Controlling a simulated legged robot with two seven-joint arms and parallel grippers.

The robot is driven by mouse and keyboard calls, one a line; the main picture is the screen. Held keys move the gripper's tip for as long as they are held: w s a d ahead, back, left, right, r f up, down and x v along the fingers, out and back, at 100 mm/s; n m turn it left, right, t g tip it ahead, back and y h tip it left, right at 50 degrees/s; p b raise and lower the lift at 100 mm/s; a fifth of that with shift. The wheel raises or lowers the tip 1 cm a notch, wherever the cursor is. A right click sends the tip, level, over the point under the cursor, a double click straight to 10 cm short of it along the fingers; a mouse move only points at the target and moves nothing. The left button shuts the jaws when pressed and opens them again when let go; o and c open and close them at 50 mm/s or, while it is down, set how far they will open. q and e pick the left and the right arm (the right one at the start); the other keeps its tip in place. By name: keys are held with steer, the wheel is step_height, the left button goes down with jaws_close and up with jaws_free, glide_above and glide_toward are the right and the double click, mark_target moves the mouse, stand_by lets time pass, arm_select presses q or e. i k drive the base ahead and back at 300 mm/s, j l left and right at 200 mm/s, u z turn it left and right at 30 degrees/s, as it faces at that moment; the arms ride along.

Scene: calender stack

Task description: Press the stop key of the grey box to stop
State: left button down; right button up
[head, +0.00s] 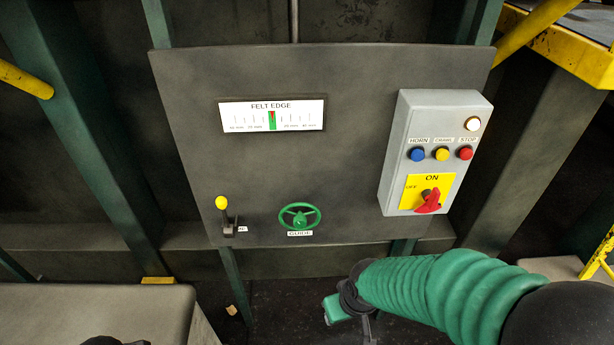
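The grey box (396,158) is fixed to the right part of a dark panel. Its red stop key (465,153) sits under a STOP label, at the right end of a row with the yellow crawl key (442,154) and the blue horn key (417,155). A round white lamp (473,124) is above the stop key. A red rotary switch (430,201) is on the yellow ON/OFF plate below. My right gripper (350,314) is below the panel, apart from the box and low in the picture; its fingers are partly hidden. My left gripper is not clearly visible.
The dark panel (350,190) also carries a FELT EDGE gauge (271,115), a yellow-knobbed lever (223,208) and a green GUIDE handwheel (300,216). A pale block (100,310) stands at the lower left. Yellow rails (532,30) are at the upper right.

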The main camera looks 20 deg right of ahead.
mark_target(466, 154)
steer(key=z, duration=1.4)
